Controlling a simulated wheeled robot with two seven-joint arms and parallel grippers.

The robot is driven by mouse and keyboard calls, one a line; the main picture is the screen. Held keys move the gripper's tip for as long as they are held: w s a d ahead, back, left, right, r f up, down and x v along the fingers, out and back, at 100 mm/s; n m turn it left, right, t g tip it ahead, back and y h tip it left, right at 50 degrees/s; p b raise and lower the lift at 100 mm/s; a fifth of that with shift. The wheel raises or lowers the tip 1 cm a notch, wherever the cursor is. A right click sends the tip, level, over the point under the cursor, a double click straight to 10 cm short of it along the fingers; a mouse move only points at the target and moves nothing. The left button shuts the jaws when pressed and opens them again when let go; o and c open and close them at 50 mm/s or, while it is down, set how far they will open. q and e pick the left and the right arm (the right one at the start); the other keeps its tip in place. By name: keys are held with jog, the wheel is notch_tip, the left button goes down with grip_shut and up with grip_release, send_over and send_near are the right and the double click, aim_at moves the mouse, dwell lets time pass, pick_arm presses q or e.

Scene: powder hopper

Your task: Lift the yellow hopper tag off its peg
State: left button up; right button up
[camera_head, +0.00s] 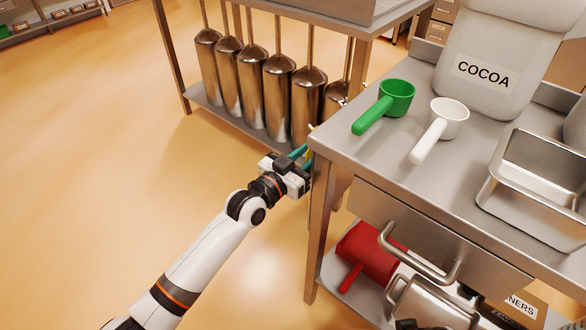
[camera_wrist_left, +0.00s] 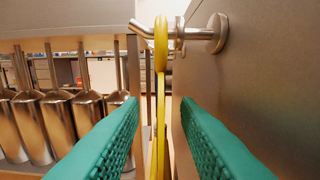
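The yellow hopper tag (camera_wrist_left: 160,75) hangs edge-on from a metal peg (camera_wrist_left: 200,34) on the side panel of the steel table, in the left wrist view. My left gripper (camera_wrist_left: 158,110) has its two teal fingers apart, one on each side of the tag's lower strip, with gaps on both sides. The tag's top loop is around the peg, above the fingertips. In the head view my left gripper (camera_head: 300,155) is beside the table's left corner, and only a sliver of yellow shows there. My right gripper is in neither view.
The steel table (camera_head: 338,135) carries a green scoop (camera_head: 396,97), a white scoop (camera_head: 449,118), a cocoa container (camera_head: 490,65) and a steel pan (camera_head: 540,185). A red scoop (camera_head: 368,252) lies below. Several metal cylinders (camera_head: 251,90) stand behind the gripper. Floor at left is clear.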

pick_arm(q)
jog(key=shift+x, duration=0.8)
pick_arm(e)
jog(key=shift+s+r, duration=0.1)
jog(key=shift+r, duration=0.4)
pick_arm(q)
jog(key=shift+c, duration=0.6)
grip_shut()
jog(key=shift+r, duration=0.1)
jog(key=shift+r, duration=0.1)
jog(key=shift+r+p, duration=0.25)
jog(key=shift+p, duration=0.15)
jog(key=shift+r, duration=0.2)
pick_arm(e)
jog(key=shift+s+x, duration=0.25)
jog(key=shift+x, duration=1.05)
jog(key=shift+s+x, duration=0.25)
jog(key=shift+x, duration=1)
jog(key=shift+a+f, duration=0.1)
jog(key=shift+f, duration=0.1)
